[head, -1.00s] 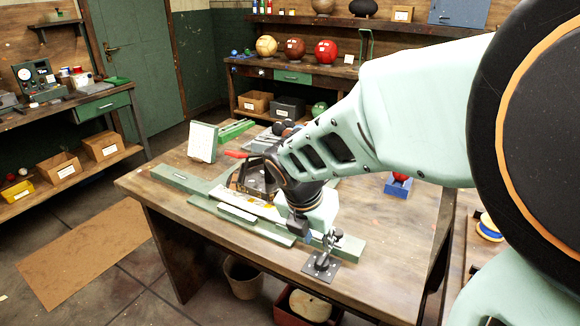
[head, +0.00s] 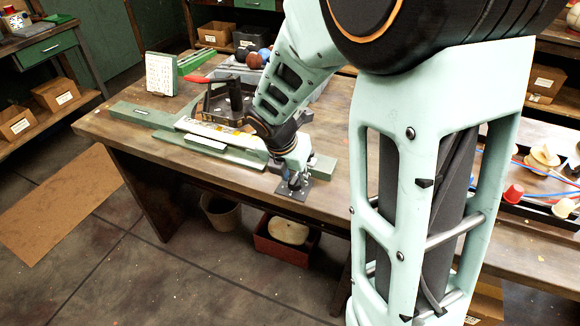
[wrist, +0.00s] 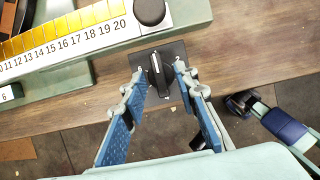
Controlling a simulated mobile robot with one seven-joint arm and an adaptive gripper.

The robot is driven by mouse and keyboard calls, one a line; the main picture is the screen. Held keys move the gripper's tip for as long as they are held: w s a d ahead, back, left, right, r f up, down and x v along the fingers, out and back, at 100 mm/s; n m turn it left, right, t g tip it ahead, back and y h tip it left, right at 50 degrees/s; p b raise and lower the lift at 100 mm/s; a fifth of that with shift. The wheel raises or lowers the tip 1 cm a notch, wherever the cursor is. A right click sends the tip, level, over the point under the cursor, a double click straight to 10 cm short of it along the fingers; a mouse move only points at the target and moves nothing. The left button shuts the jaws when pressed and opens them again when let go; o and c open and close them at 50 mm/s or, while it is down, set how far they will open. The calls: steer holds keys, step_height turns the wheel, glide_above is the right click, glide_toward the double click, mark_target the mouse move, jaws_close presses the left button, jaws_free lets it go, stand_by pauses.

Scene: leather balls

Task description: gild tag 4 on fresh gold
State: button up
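My gripper (wrist: 161,75) is open, with its two blue-padded fingers on either side of a small grey lever (wrist: 157,68) on a black plate (wrist: 177,55) at the table's front edge. I see no clear contact with the lever. In the head view my gripper (head: 294,178) is low over the same plate (head: 309,190). A gold strip (wrist: 62,27) lies along a white scale (wrist: 70,42), numbered to 20 at its right end. The scale's low numbers are out of the wrist view. A press with a red handle (head: 197,79) stands behind the green rail (head: 140,114).
A black round knob (wrist: 150,11) sits beside the scale's end. A white panel (head: 161,73) stands at the table's back left. Balls (head: 253,60) lie at the back, partly behind my arm. A blue-and-grey object (wrist: 285,125) shows beyond the table edge in the wrist view.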

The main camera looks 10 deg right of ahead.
steer(key=shift+c, duration=0.7)
jaws_close()
steer(key=shift+m, duration=0.3)
